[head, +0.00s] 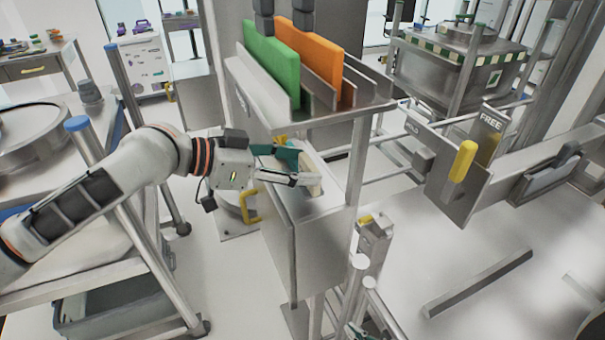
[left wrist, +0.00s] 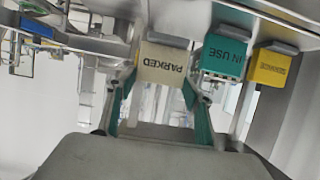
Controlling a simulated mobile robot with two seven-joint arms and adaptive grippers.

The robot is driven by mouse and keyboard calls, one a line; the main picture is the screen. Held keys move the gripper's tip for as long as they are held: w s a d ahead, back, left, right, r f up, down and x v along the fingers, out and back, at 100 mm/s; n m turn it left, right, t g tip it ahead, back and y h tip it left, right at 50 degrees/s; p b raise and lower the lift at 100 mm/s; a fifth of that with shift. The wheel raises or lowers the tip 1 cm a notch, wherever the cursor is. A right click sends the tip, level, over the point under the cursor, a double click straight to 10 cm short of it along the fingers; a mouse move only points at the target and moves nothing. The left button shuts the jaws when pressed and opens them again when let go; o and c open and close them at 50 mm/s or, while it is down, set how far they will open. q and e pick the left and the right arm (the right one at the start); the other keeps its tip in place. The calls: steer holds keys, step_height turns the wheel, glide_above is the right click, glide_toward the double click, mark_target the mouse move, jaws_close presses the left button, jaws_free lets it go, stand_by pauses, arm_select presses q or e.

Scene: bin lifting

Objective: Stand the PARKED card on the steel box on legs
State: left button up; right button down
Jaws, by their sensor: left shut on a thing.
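The cream PARKED card (left wrist: 163,62) stands out in the left wrist view, its lettering upside down there. My left gripper (left wrist: 155,115) has its teal fingers shut on the card, one at each side. In the head view my left gripper (head: 305,180) is at the open steel holder below the upper rack, and the pale card (head: 314,174) shows partly beside its fingers. A steel box on legs (head: 455,72) with a green-and-white striped band stands at the back right, a round lid on top.
The teal IN USE card (left wrist: 223,57) and a yellow card (left wrist: 272,67) stand beside the PARKED card. Green (head: 272,65) and orange (head: 312,60) panels stand in the rack above. Rails and a FREE plate (head: 489,130) lie to the right. A cart is on the left.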

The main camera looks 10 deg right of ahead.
arm_select(q)
steer(key=shift+w+d+f, duration=0.1)
steer(key=shift+d, duration=0.4)
steer(key=shift+f, duration=1.7)
steer(key=shift+f, duration=0.15)
steer(key=o, duration=1)
steer(key=shift+c, duration=0.2)
